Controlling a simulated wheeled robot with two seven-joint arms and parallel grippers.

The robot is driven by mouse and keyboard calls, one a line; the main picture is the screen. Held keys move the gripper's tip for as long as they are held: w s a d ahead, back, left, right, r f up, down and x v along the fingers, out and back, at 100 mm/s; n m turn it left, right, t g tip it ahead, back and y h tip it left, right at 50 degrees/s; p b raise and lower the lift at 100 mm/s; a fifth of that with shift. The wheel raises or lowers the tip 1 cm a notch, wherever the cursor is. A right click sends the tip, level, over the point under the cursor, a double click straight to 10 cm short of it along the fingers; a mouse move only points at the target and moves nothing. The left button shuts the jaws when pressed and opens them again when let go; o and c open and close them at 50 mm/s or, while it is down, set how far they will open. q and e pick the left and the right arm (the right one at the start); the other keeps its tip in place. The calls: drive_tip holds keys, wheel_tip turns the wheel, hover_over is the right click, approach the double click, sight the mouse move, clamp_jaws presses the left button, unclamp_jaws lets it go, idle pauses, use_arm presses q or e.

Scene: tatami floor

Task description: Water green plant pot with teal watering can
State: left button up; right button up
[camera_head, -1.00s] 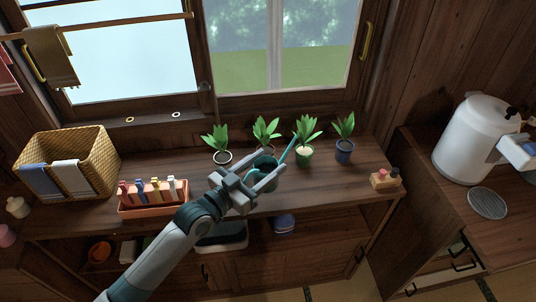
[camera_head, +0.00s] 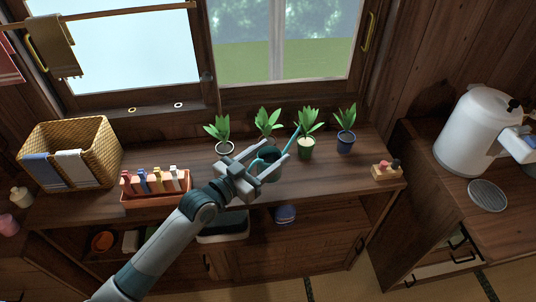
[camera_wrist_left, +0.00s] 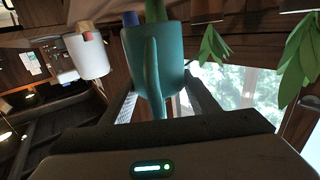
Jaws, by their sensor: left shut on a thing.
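My left gripper (camera_head: 270,158) reaches in over the wooden counter and is shut on the teal watering can (camera_head: 270,174). The can's thin spout points up and right, its tip close to the green plant pot (camera_head: 306,153). I cannot tell whether the tip is over the pot's rim. The pot stands upright on the counter with a leafy plant in it. In the left wrist view the teal can (camera_wrist_left: 155,65) fills the space between the fingers, its handle towards the camera. My right gripper is not in view.
A red tray (camera_head: 157,198) and wicker basket (camera_head: 101,145) are further left. A small wooden block (camera_head: 387,173) and white kettle (camera_head: 474,135) are right.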

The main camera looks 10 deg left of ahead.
sight(279, 151)
use_arm(q)
drive_tip(key=shift+w+d+f+g+y, duration=0.15)
drive_tip(key=shift+w+d+f+g, duration=0.05)
drive_tip(key=shift+w+d+f, duration=0.4)
drive_tip(key=shift+w+d+f+g+y, duration=0.15)
drive_tip(key=shift+w+d+f+g, duration=0.15)
drive_tip(key=shift+w, duration=0.35)
drive_tip(key=shift+w+f+p, duration=0.1)
drive_tip(key=shift+w+p, duration=0.05)
drive_tip(key=shift+p, duration=0.35)
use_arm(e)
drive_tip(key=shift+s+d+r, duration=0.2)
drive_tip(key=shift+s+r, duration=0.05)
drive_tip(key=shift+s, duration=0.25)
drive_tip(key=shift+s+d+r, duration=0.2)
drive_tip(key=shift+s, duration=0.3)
use_arm(q)
drive_tip(key=shift+w+d+f+g+p, duration=0.1)
drive_tip(key=shift+g+p, duration=0.2)
drive_tip(key=shift+p, duration=0.05)
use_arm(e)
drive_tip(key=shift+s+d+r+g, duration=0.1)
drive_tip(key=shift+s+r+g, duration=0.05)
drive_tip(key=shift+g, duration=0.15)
